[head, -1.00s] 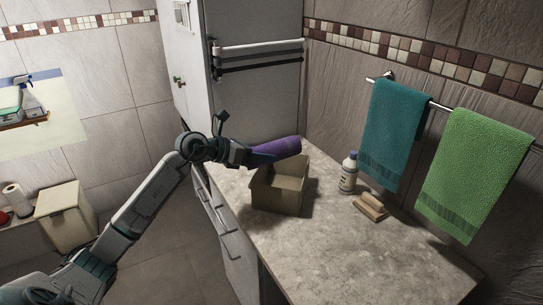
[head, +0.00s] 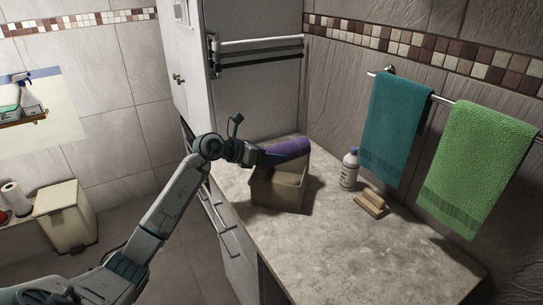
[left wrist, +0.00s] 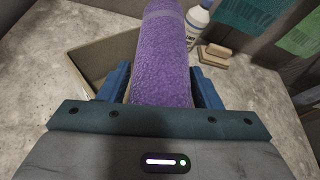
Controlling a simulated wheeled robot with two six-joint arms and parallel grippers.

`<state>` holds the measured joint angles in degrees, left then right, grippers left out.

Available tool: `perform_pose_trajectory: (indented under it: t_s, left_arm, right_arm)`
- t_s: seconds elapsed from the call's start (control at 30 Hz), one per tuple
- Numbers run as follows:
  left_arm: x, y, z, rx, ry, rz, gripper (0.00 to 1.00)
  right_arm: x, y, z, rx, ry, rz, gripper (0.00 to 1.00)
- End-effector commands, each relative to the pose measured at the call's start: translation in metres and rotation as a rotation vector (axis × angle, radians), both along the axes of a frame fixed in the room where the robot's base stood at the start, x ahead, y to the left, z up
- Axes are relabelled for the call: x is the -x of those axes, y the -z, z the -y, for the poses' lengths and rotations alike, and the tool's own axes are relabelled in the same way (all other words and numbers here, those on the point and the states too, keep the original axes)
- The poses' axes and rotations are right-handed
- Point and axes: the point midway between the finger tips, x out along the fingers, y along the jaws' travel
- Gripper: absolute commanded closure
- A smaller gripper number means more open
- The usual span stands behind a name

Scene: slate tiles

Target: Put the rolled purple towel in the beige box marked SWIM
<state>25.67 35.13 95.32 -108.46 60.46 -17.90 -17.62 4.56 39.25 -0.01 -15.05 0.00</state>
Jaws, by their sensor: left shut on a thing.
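The rolled purple towel (head: 287,152) is held in my left gripper (head: 260,157), above the back part of the open beige box (head: 278,195) on the stone counter. In the left wrist view the towel (left wrist: 163,60) runs away from me between the two blue fingers (left wrist: 160,90), which are shut on it. The box's rim and inside (left wrist: 103,57) show below and to the left of the towel. I cannot see any marking on the box. My right gripper is in neither view.
A white bottle (head: 349,170) and a tan wooden block (head: 371,203) stand on the counter (head: 330,250) right of the box. Teal (head: 394,130) and green (head: 478,165) towels hang on the wall rail. A tall grey cabinet (head: 255,90) stands behind. The counter's front is clear.

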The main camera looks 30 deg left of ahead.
Motion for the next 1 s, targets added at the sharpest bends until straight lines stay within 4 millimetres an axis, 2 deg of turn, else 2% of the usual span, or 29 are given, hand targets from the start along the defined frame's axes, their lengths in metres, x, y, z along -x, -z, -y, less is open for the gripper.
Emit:
perform_pose_trajectory:
  t_s: [0.43, 0.47, 0.53, 0.83, 1.0]
  left_arm:
    - [0.000, 0.011, 0.000, 0.000, 0.000, 0.000, 0.66]
    - [0.000, 0.011, 0.000, 0.000, 0.000, 0.000, 0.36]
    - [0.000, 0.011, 0.000, 0.000, 0.000, 0.000, 0.22]
    - [0.000, 0.010, 0.000, 0.000, 0.000, 0.000, 0.20]
    - [0.000, -0.005, 0.000, 0.000, 0.000, 0.001, 0.20]
  right_arm:
    - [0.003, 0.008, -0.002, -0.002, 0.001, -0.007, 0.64]
    - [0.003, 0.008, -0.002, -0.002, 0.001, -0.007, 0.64]
    - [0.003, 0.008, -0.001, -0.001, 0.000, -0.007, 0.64]
    - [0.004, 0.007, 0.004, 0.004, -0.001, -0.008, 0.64]
    - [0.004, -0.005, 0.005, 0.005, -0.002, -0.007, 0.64]
